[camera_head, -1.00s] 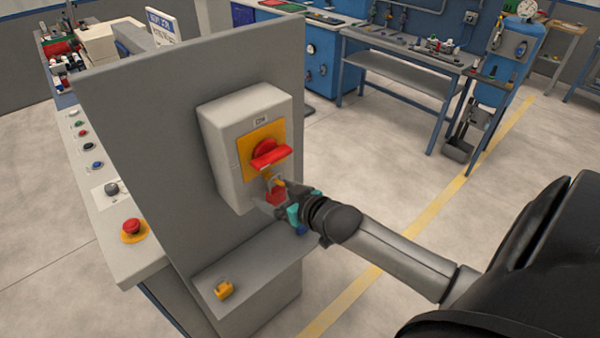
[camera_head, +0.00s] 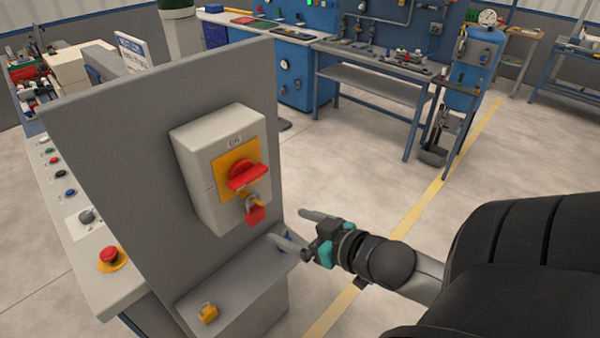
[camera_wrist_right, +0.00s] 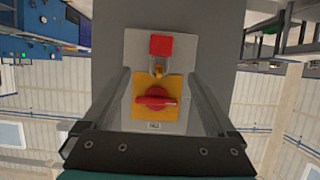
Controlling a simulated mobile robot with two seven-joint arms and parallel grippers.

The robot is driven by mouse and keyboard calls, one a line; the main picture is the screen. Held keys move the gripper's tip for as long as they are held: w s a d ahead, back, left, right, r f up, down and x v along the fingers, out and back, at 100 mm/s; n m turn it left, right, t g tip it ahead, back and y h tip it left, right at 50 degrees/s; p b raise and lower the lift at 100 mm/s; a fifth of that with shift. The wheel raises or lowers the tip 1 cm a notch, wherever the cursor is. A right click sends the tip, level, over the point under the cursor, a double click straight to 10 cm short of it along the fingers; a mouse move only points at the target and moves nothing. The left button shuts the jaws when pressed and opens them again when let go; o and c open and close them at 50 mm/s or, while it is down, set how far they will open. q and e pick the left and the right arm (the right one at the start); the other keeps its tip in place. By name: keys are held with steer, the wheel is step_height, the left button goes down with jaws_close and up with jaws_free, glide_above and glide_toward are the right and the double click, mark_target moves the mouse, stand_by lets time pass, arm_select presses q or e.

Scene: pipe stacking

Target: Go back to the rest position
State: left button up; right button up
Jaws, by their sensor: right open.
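My right gripper (camera_head: 296,230) is open and empty, to the right of a grey switch box (camera_head: 203,165) and apart from it. The box is fixed to a grey upright panel (camera_head: 110,140). It has a yellow plate with a red rotary handle (camera_head: 245,175). A red padlock (camera_head: 255,214) hangs below the handle on a yellow hasp. In the right wrist view the box appears upside down, with the red padlock (camera_wrist_right: 161,46) and red handle (camera_wrist_right: 155,101) between the open fingers. My left gripper is not in view.
A ledge (camera_head: 240,290) below the box holds a yellow padlock (camera_head: 208,313) and a partly hidden blue item. A bench with buttons and a red emergency stop (camera_head: 109,256) stands at left. Workbenches (camera_head: 375,85) stand behind. The floor at right is open.

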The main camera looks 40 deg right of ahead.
steer(key=shift+s+r, duration=0.3)
steer(key=shift+s, duration=0.35)
steer(key=shift+f, duration=0.1)
steer(key=s+d+f+g+h+b, duration=0.1)
steer(key=s+f+g+b, duration=0.15)
steer(key=f, duration=0.95)
steer(key=s+d+f+m+g+h+b, duration=0.1)
steer(key=s+d+f+b, duration=0.15)
steer(key=f, duration=0.85)
steer(key=s+f+g+b, duration=0.2)
steer(key=s+f+b, duration=0.2)
steer(key=f, duration=0.8)
steer(key=s+a+f+n+g+b, duration=0.1)
steer(key=s+a+f+g+b, duration=0.1)
steer(key=s+f, duration=0.4)
steer(key=s+a+f+n+g+b, duration=0.1)
steer(key=s+a+f+b, duration=0.3)
steer(key=f, duration=0.8)
steer(key=s+a+f+g+y+b, duration=0.1)
steer(key=s+a+f+g+b, duration=0.2)
steer(key=s+a+f, duration=0.4)
step_height(320, 180, down, 2)
steer(key=s+g, duration=0.1)
steer(key=s, duration=0.1)
steer(key=shift+s+f+n, duration=0.15)
steer(key=shift+s+n, duration=0.2)
steer(key=shift+n, duration=0.05)
steer(key=shift+a, duration=0.1)
